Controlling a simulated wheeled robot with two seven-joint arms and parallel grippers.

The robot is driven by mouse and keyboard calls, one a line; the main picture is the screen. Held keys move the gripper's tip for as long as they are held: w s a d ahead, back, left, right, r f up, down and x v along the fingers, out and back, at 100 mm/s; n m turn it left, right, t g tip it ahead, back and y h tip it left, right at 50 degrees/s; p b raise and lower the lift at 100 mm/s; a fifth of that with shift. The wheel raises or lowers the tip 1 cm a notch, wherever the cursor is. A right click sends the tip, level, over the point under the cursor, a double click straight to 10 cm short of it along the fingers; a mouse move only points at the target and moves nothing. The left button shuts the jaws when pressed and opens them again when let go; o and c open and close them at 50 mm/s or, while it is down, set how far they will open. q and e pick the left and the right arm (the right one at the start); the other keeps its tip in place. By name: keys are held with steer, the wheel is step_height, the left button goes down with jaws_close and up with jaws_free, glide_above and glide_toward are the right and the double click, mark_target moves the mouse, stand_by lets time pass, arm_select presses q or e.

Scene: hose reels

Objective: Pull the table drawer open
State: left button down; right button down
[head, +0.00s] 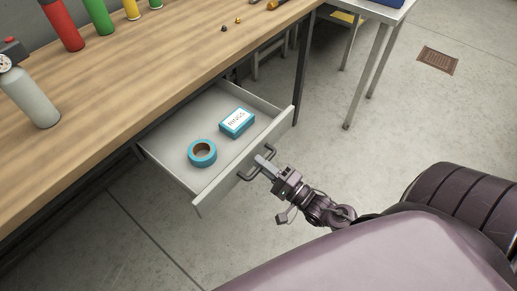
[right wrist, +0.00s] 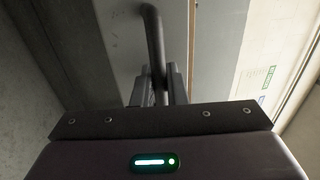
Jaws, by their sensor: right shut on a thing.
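The table drawer (head: 177,181) stands open, pulled out from under the wooden table (head: 150,75). In it lie a blue roll of tape (head: 202,153) and a blue box labelled RINGS (head: 237,122). A dark bar handle (head: 246,175) is on the drawer front. My right gripper (head: 264,163) is shut on the handle. In the right wrist view the handle (right wrist: 154,40) runs down between the fingers (right wrist: 160,85). My left gripper is in neither view.
On the tabletop stand a grey cylinder with a gauge (head: 35,95) and several coloured bottles, such as a red one (head: 62,25). A metal side table (head: 375,65) stands at the upper right. A floor drain (head: 438,60) lies beyond it. The floor right of the drawer is clear.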

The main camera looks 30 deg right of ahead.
steer(key=shift+a, duration=0.1)
steer(key=c, duration=1.8)
jaws_free()
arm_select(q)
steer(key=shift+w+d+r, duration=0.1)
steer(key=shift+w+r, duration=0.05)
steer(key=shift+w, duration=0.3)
arm_select(e)
steer(key=v, duration=0.8)
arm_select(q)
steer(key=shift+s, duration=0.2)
